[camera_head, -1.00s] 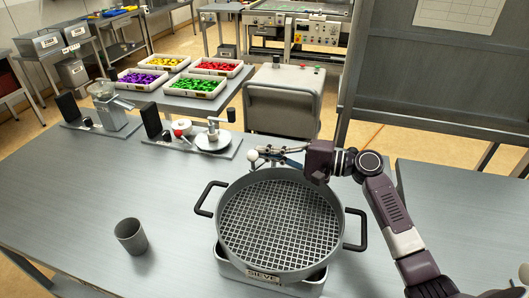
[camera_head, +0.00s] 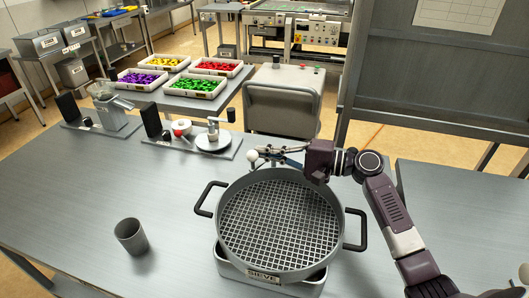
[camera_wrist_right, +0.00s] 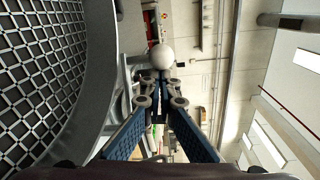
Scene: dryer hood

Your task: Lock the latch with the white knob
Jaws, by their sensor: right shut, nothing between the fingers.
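The white knob (camera_head: 252,155) stands at the back rim of the round sieve (camera_head: 204,228), on a short stem. In the right wrist view the knob (camera_wrist_right: 161,57) is just beyond my fingertips, in line with them. My right gripper (camera_head: 266,151) is at the knob's right side in the head view; its fingers are together with nothing between them. In the wrist view the gripper's fingertips (camera_wrist_right: 161,84) are close to the knob; I cannot tell whether they touch it. The latch's other parts are mostly hidden behind my gripper. My left gripper is not in view.
The sieve has black handles on both sides and a wire mesh. A grey cup (camera_head: 131,236) stands at the front left of the table (camera_head: 75,190). A small device with a round plate (camera_head: 212,141) stands behind the sieve. The table's left part is mostly clear.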

